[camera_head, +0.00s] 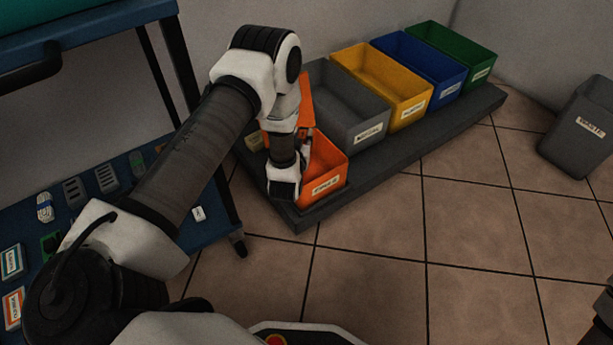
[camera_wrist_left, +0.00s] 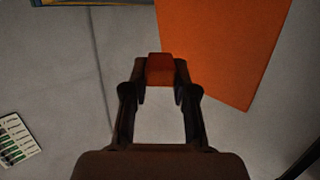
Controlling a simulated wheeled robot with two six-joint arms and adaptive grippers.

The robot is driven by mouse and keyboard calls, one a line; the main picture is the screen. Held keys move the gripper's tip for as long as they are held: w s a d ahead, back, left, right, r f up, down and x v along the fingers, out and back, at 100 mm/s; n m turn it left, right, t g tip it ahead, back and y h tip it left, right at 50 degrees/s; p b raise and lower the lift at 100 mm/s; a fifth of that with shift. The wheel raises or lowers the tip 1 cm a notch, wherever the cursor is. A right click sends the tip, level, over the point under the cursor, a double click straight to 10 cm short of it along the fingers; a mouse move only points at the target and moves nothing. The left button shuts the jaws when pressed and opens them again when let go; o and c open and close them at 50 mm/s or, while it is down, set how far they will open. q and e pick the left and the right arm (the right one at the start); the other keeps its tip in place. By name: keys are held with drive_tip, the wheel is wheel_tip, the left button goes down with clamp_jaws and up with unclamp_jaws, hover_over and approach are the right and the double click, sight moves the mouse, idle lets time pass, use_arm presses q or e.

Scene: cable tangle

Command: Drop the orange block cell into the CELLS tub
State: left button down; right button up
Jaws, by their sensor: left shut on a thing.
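My left gripper (camera_wrist_left: 160,75) is shut on the orange block cell (camera_wrist_left: 160,68), which sits between its fingertips in the left wrist view. In the head view my left arm reaches down to the orange tub (camera_head: 328,178) at the near end of the row of tubs. The gripper is mostly hidden there behind the wrist, and the block cannot be made out. The tub has a white label whose text is too small to read surely. In the left wrist view a flat orange panel (camera_wrist_left: 232,45) lies right of the block.
Grey (camera_head: 345,105), yellow (camera_head: 405,97), blue (camera_head: 445,75) and green (camera_head: 480,62) tubs stand behind on a dark platform (camera_head: 400,170). A waste bin (camera_head: 580,135) stands at right. A blue cart (camera_head: 215,215) with several small items is at left. Tiled floor in front is clear.

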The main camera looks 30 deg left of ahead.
use_arm(q)
wheel_tip(320, 180, down, 3)
drive_tip(key=shift+r+b, duration=0.1)
drive_tip(key=shift+b, duration=0.7)
use_arm(e)
wheel_tip(320, 180, down, 3)
drive_tip(key=shift+w+r, duration=0.1)
use_arm(q)
drive_tip(key=c, duration=0.8)
unclamp_jaws()
drive_tip(key=shift+c, duration=0.2)
drive_tip(key=v, duration=1.2)
drive_tip(key=shift+r, duration=0.1)
